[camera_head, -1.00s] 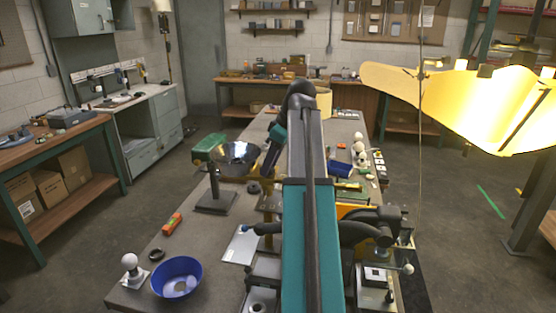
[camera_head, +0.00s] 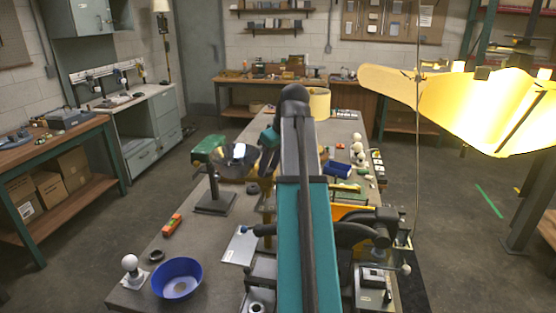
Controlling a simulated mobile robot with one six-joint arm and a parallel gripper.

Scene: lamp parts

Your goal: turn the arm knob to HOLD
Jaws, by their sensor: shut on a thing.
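My arm (camera_head: 305,215) rises from the bottom middle and bends over at its elbow. Its wrist part (camera_head: 269,138) shows at the left of the elbow, and the end with my gripper is hidden behind the arm. A black jointed arm (camera_head: 345,231) lies across the bench behind my arm, with a dark joint (camera_head: 385,235) at its right and a small blue-tipped end (camera_head: 244,230) at its left. I cannot tell which part is the arm knob, and no HOLD mark is readable.
A reflector shade on a stand (camera_head: 214,200) and a blue bowl (camera_head: 177,279) stand on the left of the bench. A white bulb (camera_head: 130,263) and an orange item (camera_head: 172,223) lie nearby. A large yellow shade (camera_head: 480,105) hangs at the upper right.

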